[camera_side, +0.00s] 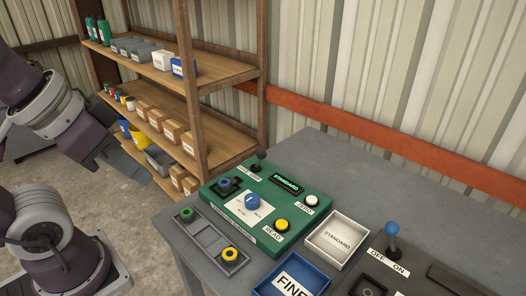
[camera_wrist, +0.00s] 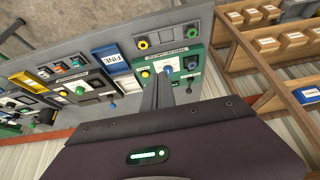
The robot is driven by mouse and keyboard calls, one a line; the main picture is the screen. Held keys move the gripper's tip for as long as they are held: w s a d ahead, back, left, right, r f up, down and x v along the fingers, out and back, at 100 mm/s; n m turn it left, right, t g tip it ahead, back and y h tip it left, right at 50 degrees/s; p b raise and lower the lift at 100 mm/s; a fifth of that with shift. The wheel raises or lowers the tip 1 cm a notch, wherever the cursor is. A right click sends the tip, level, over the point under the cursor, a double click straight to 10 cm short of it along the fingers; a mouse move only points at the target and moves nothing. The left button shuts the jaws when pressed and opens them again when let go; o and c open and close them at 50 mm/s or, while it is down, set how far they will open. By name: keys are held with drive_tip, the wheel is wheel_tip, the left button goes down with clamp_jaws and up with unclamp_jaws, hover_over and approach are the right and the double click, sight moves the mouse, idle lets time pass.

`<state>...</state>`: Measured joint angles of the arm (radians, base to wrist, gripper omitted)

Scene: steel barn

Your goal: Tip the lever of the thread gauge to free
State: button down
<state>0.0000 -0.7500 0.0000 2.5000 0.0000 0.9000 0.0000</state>
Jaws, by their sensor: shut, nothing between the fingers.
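The thread gauge is a green box (camera_side: 290,213) on the grey bench, with a lit display reading STANDARD, a blue knob (camera_side: 252,202), a white button and a yellow button. Its small dark lever (camera_side: 257,163) stands at the far left corner beside a label too small to read surely. In the wrist view the gauge (camera_wrist: 203,62) lies just beyond my fingertips, with its blue knob (camera_wrist: 168,70) visible. My gripper (camera_wrist: 161,78) is shut and empty. In the side view, my gripper (camera_side: 130,165) is left of the bench, apart from the gauge and lever.
A grey tray (camera_side: 208,240) with a green and a yellow ring lies before the gauge. A white STANDARD tray (camera_side: 336,238) and a blue FINE tray (camera_side: 291,278) stand right of it. A blue-topped OFF/ON lever (camera_side: 392,236) is farther right. Wooden shelves (camera_side: 218,146) rise behind.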

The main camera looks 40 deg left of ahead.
drive_tip(key=w+r+m, duration=0.2)
drive_tip(key=w+r, duration=0.1)
drive_tip(key=w, duration=0.6)
drive_tip(key=m+g+h, duration=0.2)
drive_tip(key=m, duration=0.3)
hover_over(260, 159)
drive_tip(key=w+d, duration=0.1)
drive_tip(key=w, duration=0.3)
wheel_tip(260, 159, down, 11)
drive_tip(key=x, duration=0.9)
drive_tip(key=shift+s+d+f, duration=0.2)
drive_tip(key=shift+s, duration=0.05)
drive_tip(key=s+a, duration=0.2)
drive_tip(key=shift+s+f, duration=0.15)
drive_tip(key=shift+s, duration=0.15)
drive_tip(key=shift+s+a, duration=0.1)
drive_tip(key=shift+s, duration=0.2)
